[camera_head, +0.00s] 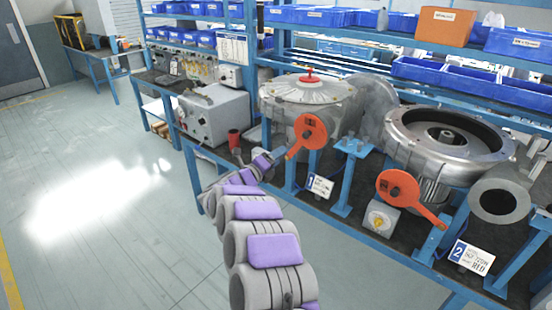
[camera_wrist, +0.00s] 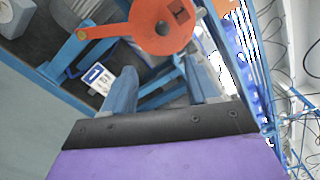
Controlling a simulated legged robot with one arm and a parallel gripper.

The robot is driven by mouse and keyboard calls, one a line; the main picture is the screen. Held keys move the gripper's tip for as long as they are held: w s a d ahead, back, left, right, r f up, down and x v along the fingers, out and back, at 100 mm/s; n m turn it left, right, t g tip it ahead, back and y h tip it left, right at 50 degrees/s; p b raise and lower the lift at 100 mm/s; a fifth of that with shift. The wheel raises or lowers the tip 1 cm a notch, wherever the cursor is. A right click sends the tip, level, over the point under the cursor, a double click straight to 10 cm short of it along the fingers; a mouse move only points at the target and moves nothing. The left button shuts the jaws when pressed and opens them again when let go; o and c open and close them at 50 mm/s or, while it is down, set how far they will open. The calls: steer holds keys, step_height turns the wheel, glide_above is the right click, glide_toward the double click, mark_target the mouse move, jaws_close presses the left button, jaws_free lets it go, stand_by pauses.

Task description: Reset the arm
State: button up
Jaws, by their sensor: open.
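I cannot tell from these frames whether a finger touches the lever.
A second orange lever (camera_head: 398,188) and open blower housing (camera_head: 447,138) stand to the right. Label plates 1 (camera_head: 320,186) and 2 (camera_head: 472,257) stand along the bench's front. Floor (camera_head: 110,210) on the left is clear.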

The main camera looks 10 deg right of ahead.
steer(key=a+r+n+t+y, duration=0.4)
steer(key=a+r+n+y, duration=0.5)
steer(key=a+n+y, duration=0.4)
steer(key=s+a+r+n+g+y, duration=0.25)
steer(key=s+a+n+y, duration=0.35)
steer(key=s+a+n, duration=0.45)
steer(key=s+d+f+n+g+h, duration=0.1)
steer(key=s+d+f+n+g, duration=0.2)
steer(key=s, duration=1.3)
steer(key=s+d+f+n+g+h, duration=0.2)
steer(key=s+d+f+n+g, duration=0.2)
steer(key=s+d, duration=0.6)
steer(key=s+d+f+n+g+h, duration=0.1)
steer(key=s+d+f+n+g, duration=0.2)
steer(key=s, duration=2)
steer(key=d+f+g, duration=0.1)
steer(key=d+g, duration=0.2)
steer(key=g, duration=0.1)
steer(key=shift+s+d+f+h, duration=0.15)
steer(key=shift+s+f+h, duration=0.1)
steer(key=shift+h, duration=0.15)
